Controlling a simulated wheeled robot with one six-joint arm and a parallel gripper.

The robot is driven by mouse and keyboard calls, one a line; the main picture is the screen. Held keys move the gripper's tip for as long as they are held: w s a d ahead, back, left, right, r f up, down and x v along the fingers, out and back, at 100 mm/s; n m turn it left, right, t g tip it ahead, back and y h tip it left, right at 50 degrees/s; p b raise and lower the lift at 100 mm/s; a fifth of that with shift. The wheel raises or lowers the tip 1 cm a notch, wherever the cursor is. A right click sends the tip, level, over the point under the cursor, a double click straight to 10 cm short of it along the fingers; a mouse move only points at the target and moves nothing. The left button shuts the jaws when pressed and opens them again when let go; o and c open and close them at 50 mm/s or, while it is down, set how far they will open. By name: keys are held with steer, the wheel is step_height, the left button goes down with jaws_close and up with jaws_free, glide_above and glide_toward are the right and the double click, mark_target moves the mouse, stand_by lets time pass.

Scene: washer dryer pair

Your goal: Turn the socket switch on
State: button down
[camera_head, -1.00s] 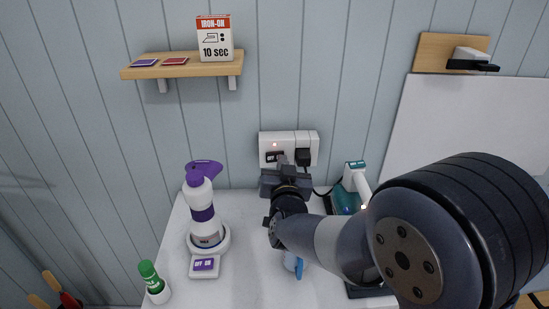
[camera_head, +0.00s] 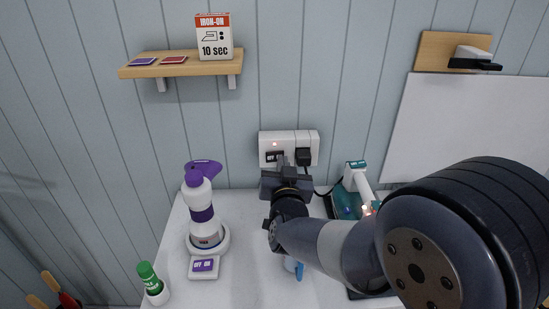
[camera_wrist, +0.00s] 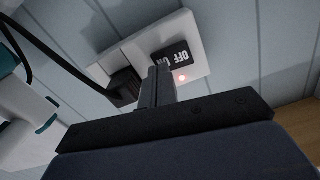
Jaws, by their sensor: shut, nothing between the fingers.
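The white wall socket (camera_head: 310,136) is mounted on the panelled wall, with a small red light lit on it. Its black switch (camera_wrist: 172,52), marked OFF and ON, shows in the wrist view beside the red light (camera_wrist: 182,78). A black plug (camera_head: 303,157) sits in the socket's right half. My gripper (camera_head: 281,163) is just in front of the socket, below the switch. In the wrist view its shut, empty fingers (camera_wrist: 158,72) reach the ON end of the switch; I cannot tell whether they touch it. They hide part of that end.
A purple and white bottle (camera_head: 202,212) stands on the white top (camera_head: 240,270) at left, with an OFF/ON box in front and a green-capped bottle (camera_head: 150,277). A white and teal device (camera_head: 357,182) stands right of my gripper. A shelf (camera_head: 183,68) hangs above.

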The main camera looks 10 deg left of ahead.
steer(key=shift+v, duration=1.95)
steer(key=shift+f, duration=0.1)
steer(key=v, duration=1.1)
steer(key=shift+b, duration=0.4)
steer(key=x, duration=1.3)
steer(key=shift+p, duration=0.3)
steer(key=shift+s, duration=0.1)
steer(key=shift+x, duration=1.35)
